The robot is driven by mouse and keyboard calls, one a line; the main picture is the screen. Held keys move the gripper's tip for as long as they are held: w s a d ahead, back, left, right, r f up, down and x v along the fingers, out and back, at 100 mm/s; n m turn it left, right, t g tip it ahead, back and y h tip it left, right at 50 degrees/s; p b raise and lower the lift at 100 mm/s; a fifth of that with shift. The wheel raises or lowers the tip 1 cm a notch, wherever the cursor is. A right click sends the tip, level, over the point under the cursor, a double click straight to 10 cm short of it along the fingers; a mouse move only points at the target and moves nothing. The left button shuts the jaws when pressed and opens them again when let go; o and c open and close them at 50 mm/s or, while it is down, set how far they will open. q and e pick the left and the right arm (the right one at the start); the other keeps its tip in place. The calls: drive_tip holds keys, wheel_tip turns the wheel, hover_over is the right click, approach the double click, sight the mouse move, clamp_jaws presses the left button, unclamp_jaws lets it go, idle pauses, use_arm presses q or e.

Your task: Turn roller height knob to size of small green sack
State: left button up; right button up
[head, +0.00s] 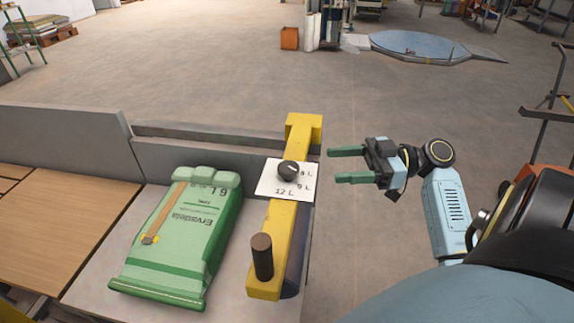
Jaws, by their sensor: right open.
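The small green sack (178,238) lies flat on a grey surface at the lower left, its printing upside down to me. The roller height knob (288,170) is a small dark round knob on a white label plate (275,188). The plate is marked 9 L and 12 L, plus a top mark partly covered by the knob. I cannot tell for sure where the knob points. My right gripper (332,165) is open and empty, to the right of the knob and apart from it, its green fingers pointing left. My left gripper is not in view.
The plate sits on a yellow bar (283,217) with a dark upright handle (262,256) at its near end. A low grey wall (190,156) runs behind the sack. Wooden slats (50,225) lie at left. Open floor is beyond and right of the bar.

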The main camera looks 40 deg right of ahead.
sight(288, 166)
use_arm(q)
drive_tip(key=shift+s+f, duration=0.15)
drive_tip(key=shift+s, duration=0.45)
use_arm(e)
drive_tip(key=x, duration=1.1)
drive_tip(key=shift+w+a, duration=0.1)
drive_tip(key=shift+a, duration=0.05)
drive_tip(key=shift+c, duration=0.4)
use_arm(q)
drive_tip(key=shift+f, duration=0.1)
use_arm(e)
drive_tip(key=c, duration=0.9)
